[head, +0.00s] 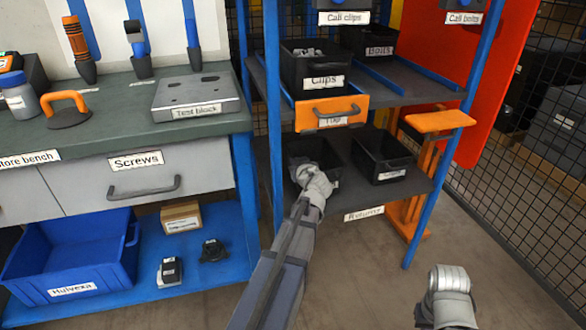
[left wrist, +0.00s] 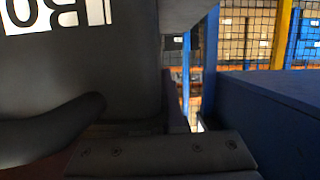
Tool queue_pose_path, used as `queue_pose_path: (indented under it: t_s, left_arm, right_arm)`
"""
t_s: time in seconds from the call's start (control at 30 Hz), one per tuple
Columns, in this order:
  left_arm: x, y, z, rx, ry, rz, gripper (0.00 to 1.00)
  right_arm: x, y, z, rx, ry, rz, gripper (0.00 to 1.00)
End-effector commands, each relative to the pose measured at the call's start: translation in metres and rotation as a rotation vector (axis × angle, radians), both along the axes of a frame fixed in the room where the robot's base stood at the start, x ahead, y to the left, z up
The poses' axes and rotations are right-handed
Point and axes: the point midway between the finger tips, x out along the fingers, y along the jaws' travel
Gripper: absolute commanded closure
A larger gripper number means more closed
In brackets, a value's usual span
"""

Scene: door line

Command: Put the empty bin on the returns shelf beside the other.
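A dark bin (head: 303,150) stands on the left of the lower shelf, which bears a Returns label (head: 363,213). Its inside looks dark, and my gripper hides part of its front. My left gripper (head: 314,184) is at that bin's front wall; its fingertips are hidden, so I cannot tell whether it grips. In the left wrist view, a dark wall with a cut-off white label (left wrist: 55,14) fills the left side, very close. A second dark bin (head: 382,158) stands to the right on the same shelf. My right gripper (head: 450,282) is low at the right, away from the rack.
The shelf above holds the Clips bin (head: 314,68), the Bolts bin (head: 368,42) and an orange-fronted drawer (head: 331,112). Blue rack posts (head: 272,110) flank the shelves. An orange stand (head: 440,122) is at the right. The store bench (head: 120,115) stands left.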

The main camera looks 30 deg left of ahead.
Motion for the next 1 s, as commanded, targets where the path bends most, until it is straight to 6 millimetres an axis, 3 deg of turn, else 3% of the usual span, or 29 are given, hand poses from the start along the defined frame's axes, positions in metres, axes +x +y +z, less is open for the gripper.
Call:
queue_pose_path:
  t_s: [0.4,0.43,0.67,1.0]
  left_arm:
    - [0.0001,-0.0011,-0.0072,0.000,-0.001,0.001,1.00]
    - [-0.0001,-0.0009,-0.0063,0.000,0.000,0.001,0.93]
    - [-0.0001,-0.0009,-0.0057,0.000,0.000,0.001,0.67]
    - [-0.0002,-0.0008,-0.0007,0.000,0.001,0.002,0.65]
  right_arm:
    - [0.0000,0.0000,-0.0073,0.000,0.000,-0.002,1.00]
    - [0.0001,0.0000,-0.0063,0.000,0.000,-0.002,1.00]
    - [0.0000,0.0000,-0.0057,0.000,0.000,-0.002,1.00]
    - [0.0000,0.0000,-0.0007,0.000,0.000,-0.001,1.00]
